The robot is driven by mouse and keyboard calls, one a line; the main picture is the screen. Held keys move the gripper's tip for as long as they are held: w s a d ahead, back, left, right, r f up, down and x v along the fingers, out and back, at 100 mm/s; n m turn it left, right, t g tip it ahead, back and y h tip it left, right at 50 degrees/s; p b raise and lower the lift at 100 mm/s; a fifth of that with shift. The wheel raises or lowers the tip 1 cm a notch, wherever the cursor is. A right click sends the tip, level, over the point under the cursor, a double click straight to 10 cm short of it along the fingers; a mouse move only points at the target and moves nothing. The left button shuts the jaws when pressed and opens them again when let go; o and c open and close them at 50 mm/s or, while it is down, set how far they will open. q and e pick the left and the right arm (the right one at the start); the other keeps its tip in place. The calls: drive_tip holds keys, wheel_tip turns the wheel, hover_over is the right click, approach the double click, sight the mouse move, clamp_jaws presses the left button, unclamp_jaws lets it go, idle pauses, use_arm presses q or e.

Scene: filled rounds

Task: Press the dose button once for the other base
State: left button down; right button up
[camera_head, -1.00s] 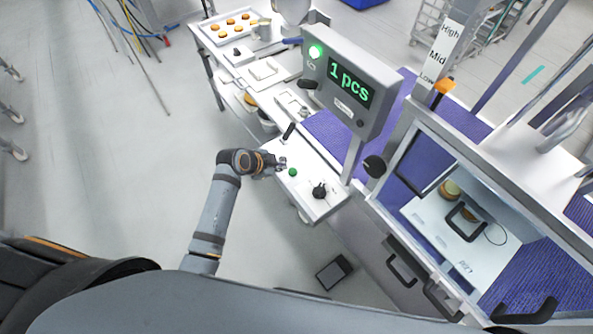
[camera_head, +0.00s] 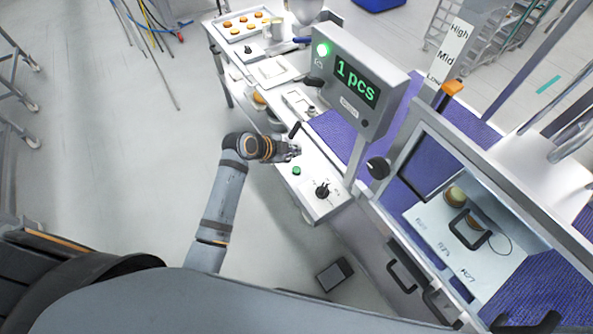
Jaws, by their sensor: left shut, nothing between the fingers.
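The green dose button (camera_head: 297,171) sits on a white panel (camera_head: 312,195) beside a black knob (camera_head: 322,190). My left gripper (camera_head: 295,151) is shut and empty, just beyond the button in the picture, apart from it. Whether its fingertips touch the panel I cannot tell. A display (camera_head: 356,80) above reads "1 pcs", and a green lamp (camera_head: 322,49) on it is lit. My right gripper is out of view.
A tray of several orange rounds (camera_head: 240,26) stands at the far end of the bench. A black lever (camera_head: 294,130) rises near my left gripper. The blue belt (camera_head: 340,132) runs behind the display post.

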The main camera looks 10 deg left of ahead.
sight(295, 170)
use_arm(q)
wheel_tip(295, 170, down, 7)
drive_tip(key=b, duration=0.5)
drive_tip(key=shift+r, duration=0.2)
drive_tip(key=shift+f, duration=0.35)
idle(0.5)
drive_tip(key=shift+f, duration=0.1)
drive_tip(key=shift+f+b, duration=0.25)
drive_tip(key=shift+b, duration=0.1)
